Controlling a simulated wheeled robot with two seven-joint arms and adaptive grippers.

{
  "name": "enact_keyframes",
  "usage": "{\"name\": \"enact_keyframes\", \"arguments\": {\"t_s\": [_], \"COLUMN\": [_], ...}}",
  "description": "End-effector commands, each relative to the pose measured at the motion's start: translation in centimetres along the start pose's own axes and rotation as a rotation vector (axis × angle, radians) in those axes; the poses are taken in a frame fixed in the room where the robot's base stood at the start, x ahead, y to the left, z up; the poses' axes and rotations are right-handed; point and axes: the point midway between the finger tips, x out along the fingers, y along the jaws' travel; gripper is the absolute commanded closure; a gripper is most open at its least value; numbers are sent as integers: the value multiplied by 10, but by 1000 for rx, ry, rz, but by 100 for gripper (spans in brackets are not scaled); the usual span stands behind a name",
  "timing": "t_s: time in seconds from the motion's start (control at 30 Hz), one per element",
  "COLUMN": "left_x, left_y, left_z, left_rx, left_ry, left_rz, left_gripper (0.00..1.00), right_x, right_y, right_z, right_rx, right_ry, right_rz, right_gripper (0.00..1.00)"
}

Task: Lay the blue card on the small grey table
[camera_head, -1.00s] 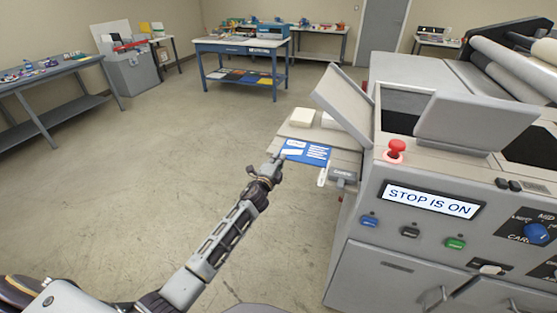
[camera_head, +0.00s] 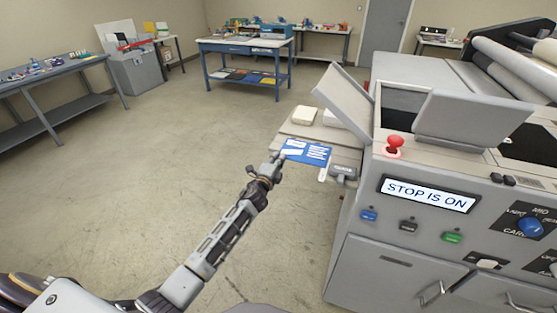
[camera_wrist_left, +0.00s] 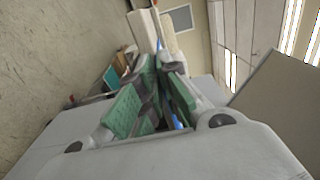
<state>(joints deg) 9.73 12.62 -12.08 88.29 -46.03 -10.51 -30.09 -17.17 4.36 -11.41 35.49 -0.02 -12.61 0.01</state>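The blue card (camera_head: 306,151) has white print and shows at the front end of the small grey table (camera_head: 345,157), beside the machine. My left gripper (camera_head: 276,163) is at the card's near left corner. In the left wrist view, the green-padded fingers of the left gripper (camera_wrist_left: 160,72) are close together, with a thin blue edge (camera_wrist_left: 158,44) between and beyond their tips; they look shut on the card. I cannot tell whether the card touches the tabletop or is just above it. My right gripper is not in view.
The grey machine (camera_head: 395,215) stands right of the table, with a red button (camera_head: 394,146) and a display (camera_head: 429,194) reading "STOP IS ON". A cream block (camera_head: 304,116) lies further back on the grey surface. The floor to the left is clear.

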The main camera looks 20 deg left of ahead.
Motion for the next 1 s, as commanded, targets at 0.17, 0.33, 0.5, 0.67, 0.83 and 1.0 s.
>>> {"name": "enact_keyframes", "arguments": {"t_s": [0.17,0.33,0.5,0.67,0.83,1.0], "left_x": [0,0,0,-4,-14,-28], "left_y": [0,0,0,0,1,0], "left_z": [0,0,0,0,0,0], "left_rx": [0,0,0,0,0,0], "left_ry": [0,0,0,0,0,1], "left_rz": [0,0,0,1,1,0], "left_gripper": [70,70,70,70,70,70], "right_x": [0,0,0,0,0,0], "right_y": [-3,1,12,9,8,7], "right_z": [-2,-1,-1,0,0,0], "right_rx": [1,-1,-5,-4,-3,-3], "right_ry": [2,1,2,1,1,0], "right_rz": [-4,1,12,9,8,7], "right_gripper": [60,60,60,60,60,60]}}
